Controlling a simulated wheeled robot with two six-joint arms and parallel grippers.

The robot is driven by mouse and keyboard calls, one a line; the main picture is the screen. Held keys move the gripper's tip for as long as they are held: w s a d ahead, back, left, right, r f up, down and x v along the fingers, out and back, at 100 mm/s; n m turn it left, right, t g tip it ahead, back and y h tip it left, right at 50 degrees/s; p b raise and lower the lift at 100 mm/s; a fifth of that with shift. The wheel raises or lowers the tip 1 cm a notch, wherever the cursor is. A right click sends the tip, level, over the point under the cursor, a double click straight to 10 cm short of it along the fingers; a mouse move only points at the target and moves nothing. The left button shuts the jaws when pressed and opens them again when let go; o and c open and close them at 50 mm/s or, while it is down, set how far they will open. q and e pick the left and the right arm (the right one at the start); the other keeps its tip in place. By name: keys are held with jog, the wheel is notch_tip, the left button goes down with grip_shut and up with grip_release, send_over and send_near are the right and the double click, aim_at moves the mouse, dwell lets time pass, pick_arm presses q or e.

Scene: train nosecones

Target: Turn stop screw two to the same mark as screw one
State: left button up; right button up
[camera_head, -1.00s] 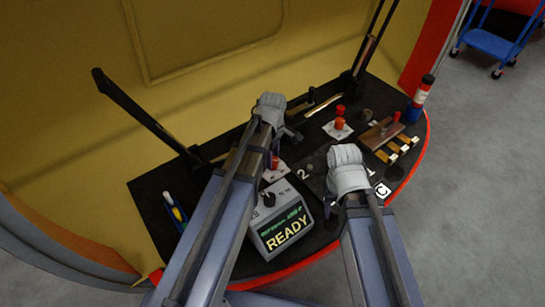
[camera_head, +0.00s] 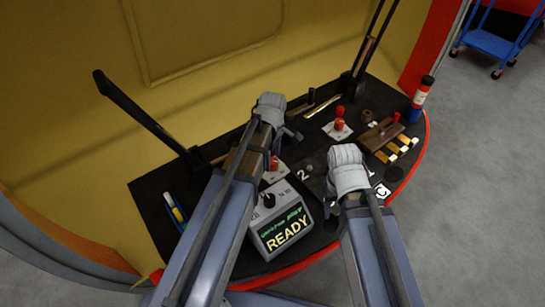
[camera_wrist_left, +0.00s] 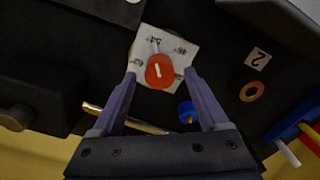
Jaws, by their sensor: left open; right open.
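In the left wrist view, an orange-red screw knob (camera_wrist_left: 160,71) with a pale pointer line stands on a white marked plate (camera_wrist_left: 181,45). In the head view this knob (camera_head: 274,163) is partly hidden by my left arm. Another orange-red knob (camera_head: 340,124) stands on a white plate (camera_head: 336,133) farther back; its setting is too small to read.
A grey box (camera_head: 285,231) with a dial and "READY" screen stands in front. A brown block (camera_head: 382,133) and a red-white-blue cylinder (camera_head: 420,98) are at the right. Pens (camera_head: 175,212) lie at the left.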

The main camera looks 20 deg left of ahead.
aim_at(272, 160)
pick_arm(q)
notch_tip(272, 160, up, 7)
jog(key=p, duration=0.6)
jog(key=shift+r+p, duration=0.15)
jog(key=shift+p, duration=0.25)
jog(key=s+d+r+m+p, duration=0.3)
jog(key=s+d+m, duration=0.2)
jog(key=s+m, duration=0.2)
jog(key=s+d+r+m+y+p, duration=0.1)
jog(key=s+d+r+m+p, duration=0.3)
jog(key=s+m, duration=0.3)
jog(key=d+m, duration=0.1)
jog(key=m, duration=0.4)
jog(key=shift+s+d+r+m, duration=0.15)
jog(key=shift+d+m, duration=0.1)
jog(key=shift+m, duration=0.05)
